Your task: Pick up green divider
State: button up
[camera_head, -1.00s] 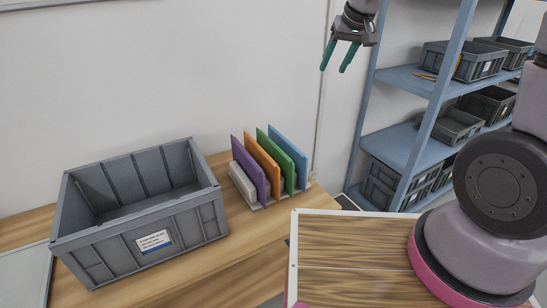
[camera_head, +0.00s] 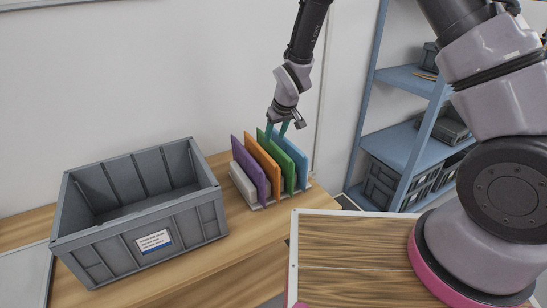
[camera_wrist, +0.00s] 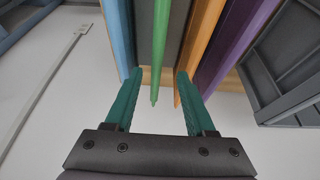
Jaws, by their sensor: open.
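The green divider (camera_head: 274,160) stands upright in a small rack (camera_head: 258,206), between the orange divider (camera_head: 262,164) and the blue divider (camera_head: 290,152). My gripper (camera_head: 278,131) is over the top edges of the green and blue dividers, fingers pointing down. In the wrist view the gripper (camera_wrist: 153,88) is open, and the green divider (camera_wrist: 160,50) shows as a thin strip in line with the gap between the fingers. The blue divider (camera_wrist: 116,35) lies left of it and the orange divider (camera_wrist: 203,45) right of it. Contact with the fingers cannot be told.
A purple divider (camera_head: 247,172) stands at the rack's left end. A large grey crate (camera_head: 180,238) stands on the wooden table (camera_head: 245,240) left of the rack. A blue shelf (camera_head: 403,140) with grey bins is behind at right. The wall is close behind the rack.

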aim_at(274, 143)
jog(key=x, duration=0.5)
jog(key=shift+w+d+f, duration=0.1)
jog(key=shift+d+f, duration=0.1)
jog(key=shift+d, duration=0.05)
grip_shut()
dwell(1.2)
